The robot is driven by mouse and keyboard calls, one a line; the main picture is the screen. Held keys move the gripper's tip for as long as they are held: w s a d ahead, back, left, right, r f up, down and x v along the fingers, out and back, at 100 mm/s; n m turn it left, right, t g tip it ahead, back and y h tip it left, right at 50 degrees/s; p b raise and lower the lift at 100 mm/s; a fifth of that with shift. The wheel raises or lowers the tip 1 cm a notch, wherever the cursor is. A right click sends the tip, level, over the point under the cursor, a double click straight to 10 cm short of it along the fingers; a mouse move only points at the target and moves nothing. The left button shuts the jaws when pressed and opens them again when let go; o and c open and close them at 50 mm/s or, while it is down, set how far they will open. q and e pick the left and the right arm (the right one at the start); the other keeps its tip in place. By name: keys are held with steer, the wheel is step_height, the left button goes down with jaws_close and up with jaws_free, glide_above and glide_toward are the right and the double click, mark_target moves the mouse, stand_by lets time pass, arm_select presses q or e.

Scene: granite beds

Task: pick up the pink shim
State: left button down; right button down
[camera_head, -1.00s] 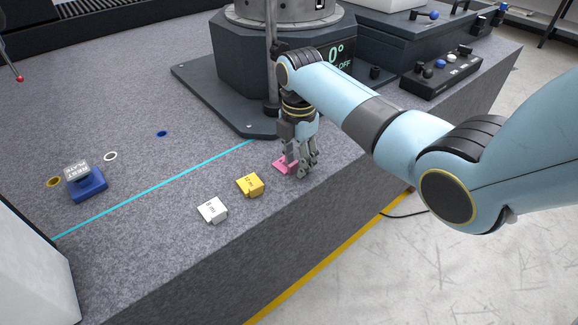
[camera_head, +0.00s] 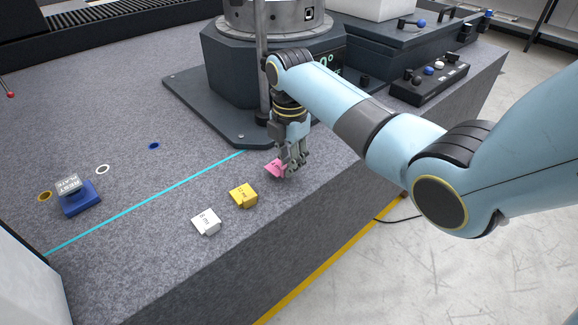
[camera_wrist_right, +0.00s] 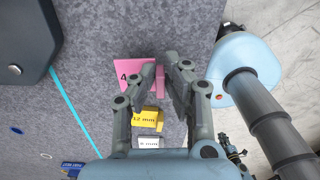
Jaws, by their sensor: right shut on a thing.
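The pink shim (camera_head: 274,168) is at my right gripper (camera_head: 291,168), near the front edge of the granite bed. In the right wrist view the pink shim (camera_wrist_right: 133,74) shows a "4" on its flat face, and its raised tab sits between the fingertips of the right gripper (camera_wrist_right: 162,82). The right gripper is shut on the shim. Whether the shim touches the granite is hard to tell. My left gripper is not in view.
A yellow shim (camera_head: 243,195) and a white shim (camera_head: 206,222) lie left of the pink one. A blue rest plate block (camera_head: 80,200) stands far left. A dark machine base (camera_head: 225,125) is behind the gripper. A cyan line (camera_head: 150,198) crosses the granite bed (camera_head: 130,240).

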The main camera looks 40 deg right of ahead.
step_height(320, 180, up, 2)
steer(key=shift+r, duration=0.15)
steer(key=s+d+r+p, duration=0.2)
steer(key=s+d+r, duration=0.3)
steer(key=s, duration=0.5)
steer(key=shift+d+r, duration=0.4)
steer(key=shift+d, duration=0.15)
stand_by(1.4)
